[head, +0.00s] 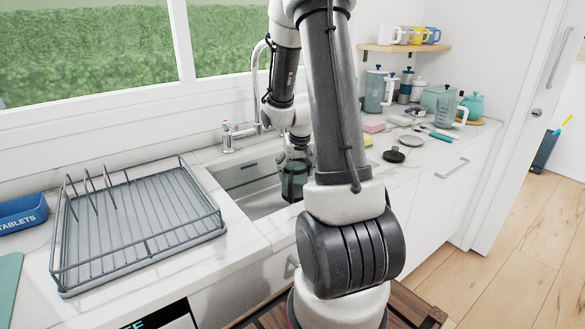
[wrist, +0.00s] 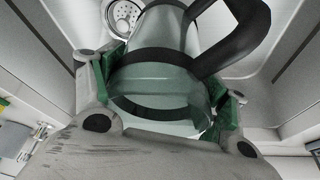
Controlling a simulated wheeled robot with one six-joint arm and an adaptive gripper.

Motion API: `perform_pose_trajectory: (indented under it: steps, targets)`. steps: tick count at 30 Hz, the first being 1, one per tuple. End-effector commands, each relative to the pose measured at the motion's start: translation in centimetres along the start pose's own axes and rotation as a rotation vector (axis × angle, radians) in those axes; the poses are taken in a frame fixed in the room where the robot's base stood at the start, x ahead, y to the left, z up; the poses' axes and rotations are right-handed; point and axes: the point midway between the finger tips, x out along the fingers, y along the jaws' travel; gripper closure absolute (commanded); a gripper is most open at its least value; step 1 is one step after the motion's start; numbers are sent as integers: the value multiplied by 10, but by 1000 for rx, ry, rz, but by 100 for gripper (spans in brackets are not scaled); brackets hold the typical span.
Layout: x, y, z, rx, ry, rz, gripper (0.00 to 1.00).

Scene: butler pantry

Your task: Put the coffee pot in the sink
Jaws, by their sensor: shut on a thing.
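The coffee pot (head: 292,182) is a see-through greenish glass vessel. In the head view it hangs under my gripper (head: 295,158), within the outline of the sink. In the wrist view the coffee pot (wrist: 158,75) shows a dark band and a black handle reaching to the upper right. My gripper (wrist: 162,102) is shut on it, with green finger pads on both sides. The grey metal sink (head: 238,182) is set in the white counter, and its drain (wrist: 125,14) shows beyond the pot. I cannot tell if the pot touches the sink floor.
The faucet (head: 257,85) stands behind the sink. A wire dish rack (head: 140,220) is to the left, with a blue box (head: 22,212) beyond it. Sponges, a black lid (head: 394,155) and several pots crowd the right counter. Mugs stand on a shelf (head: 400,47).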

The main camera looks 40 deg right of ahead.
Motion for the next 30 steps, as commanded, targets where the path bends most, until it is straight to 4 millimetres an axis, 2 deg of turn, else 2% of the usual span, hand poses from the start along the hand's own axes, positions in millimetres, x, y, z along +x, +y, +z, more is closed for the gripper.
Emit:
perform_pose_trajectory:
  steps: [7,10,30]
  targets:
    - [13,0,-35,1,2,-1,72]
    - [22,0,-30,0,-3,0,72]
    - [35,0,-25,-1,0,-1,72]
